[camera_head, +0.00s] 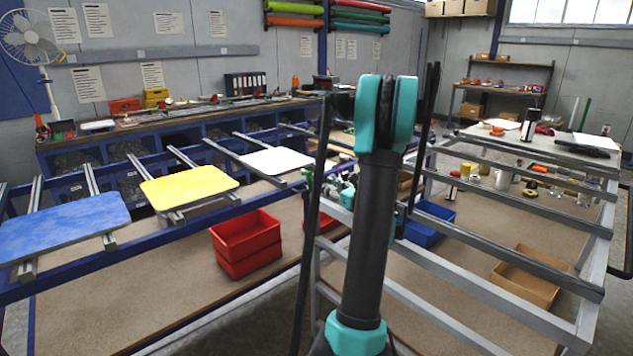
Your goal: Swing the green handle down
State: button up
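A small green part (346,196), which may be the green handle, shows just left of my arm, at the near end of the metal frame. It is partly hidden behind my dark arm link, and its exact shape and angle are too small to tell. Another bit of green shows close by on its left, by a dark upright post. My arm rises through the middle of the view with teal joints. My gripper cannot be seen; nothing shows of its fingers.
A blue-framed rack on the left holds blue (65,228), yellow (189,186) and white (276,160) plates. Red bins (246,243) sit on its lower shelf. A metal-railed table (500,245) stands right, with a cardboard box (527,277) inside and a blue bin (428,222) near my arm.

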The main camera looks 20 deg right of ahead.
aim_at(318, 181)
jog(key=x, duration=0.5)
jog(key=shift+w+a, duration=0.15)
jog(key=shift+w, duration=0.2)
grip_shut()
